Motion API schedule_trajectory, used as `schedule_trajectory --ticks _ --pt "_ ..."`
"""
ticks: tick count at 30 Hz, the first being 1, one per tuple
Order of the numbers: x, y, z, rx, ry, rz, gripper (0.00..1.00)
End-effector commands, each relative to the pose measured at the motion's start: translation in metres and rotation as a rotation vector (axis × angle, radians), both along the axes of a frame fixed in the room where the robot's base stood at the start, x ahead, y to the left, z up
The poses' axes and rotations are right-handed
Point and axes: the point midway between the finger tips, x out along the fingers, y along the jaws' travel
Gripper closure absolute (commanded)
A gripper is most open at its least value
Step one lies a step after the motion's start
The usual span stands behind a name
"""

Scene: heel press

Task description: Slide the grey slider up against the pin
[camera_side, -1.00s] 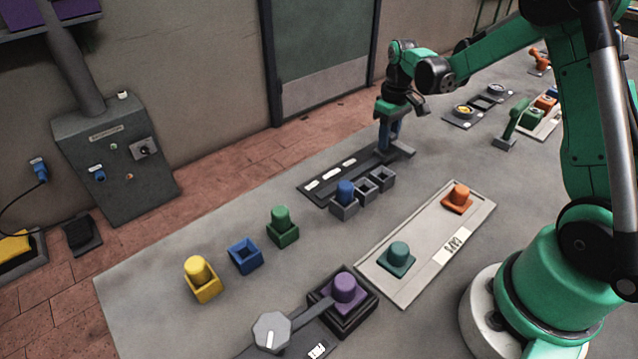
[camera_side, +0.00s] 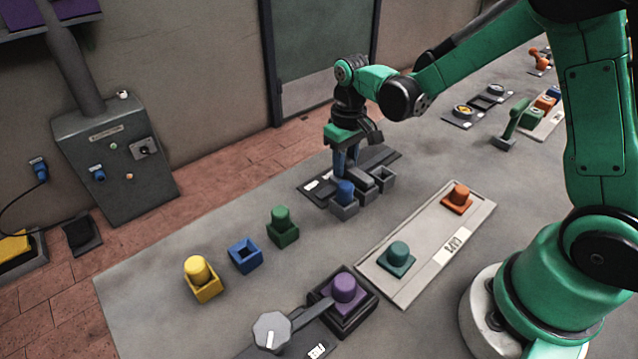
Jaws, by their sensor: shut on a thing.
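My gripper (camera_side: 346,165) points down over the middle of the dark grey track (camera_side: 386,157) near the back of the table. It is shut on the grey slider, as far as I can tell. The slider itself is mostly hidden by the gripper and the blocks in front, so its outline is unclear. One white mark shows at the track's left end; the others are covered. I cannot make out the pin, or tell whether the slider touches it.
Close in front stand a grey holder with a blue peg (camera_side: 345,191) and an empty grey socket (camera_side: 383,179). A green peg (camera_side: 282,222) stands to the left. A pale board (camera_side: 425,238) with teal and orange knobs lies to the right.

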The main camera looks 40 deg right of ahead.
Motion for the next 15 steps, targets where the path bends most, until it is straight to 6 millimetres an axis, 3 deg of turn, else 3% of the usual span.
schedule_trajectory --ticks 6,15 --pt "0.0 0.025 0.0 0.001 0.0 0.002 1.0" --pt "0.0 0.028 0.0 0.001 0.0 0.0 1.0"
